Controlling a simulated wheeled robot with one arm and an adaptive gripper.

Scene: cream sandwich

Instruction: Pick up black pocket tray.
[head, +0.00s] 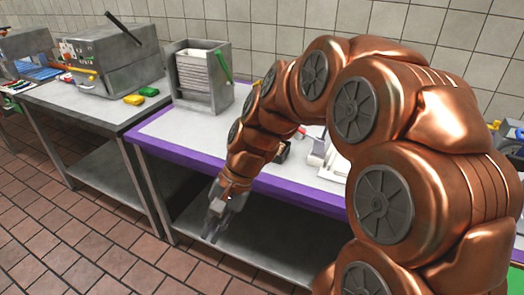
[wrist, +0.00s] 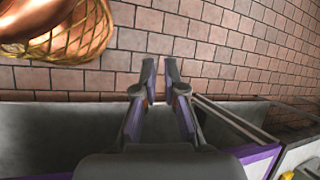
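My copper arm reaches over the purple-edged table, and my gripper (head: 215,235) hangs in front of its front edge, pointing down. In the wrist view my gripper (wrist: 160,68) shows two grey fingers with a narrow gap between the tips and nothing held. A small dark object (head: 283,152) shows on the table just behind my arm in the head view. It is partly covered, and I cannot tell whether it is the black pocket tray. No black tray is clear in the wrist view.
The purple-edged table (head: 180,152) has a lower shelf (head: 262,250). A metal holder with stacked white sheets (head: 205,75) stands at its back left. A grey machine (head: 112,58) and yellow and green items (head: 135,98) stand on the left table. The tiled floor (head: 75,230) is clear at front left.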

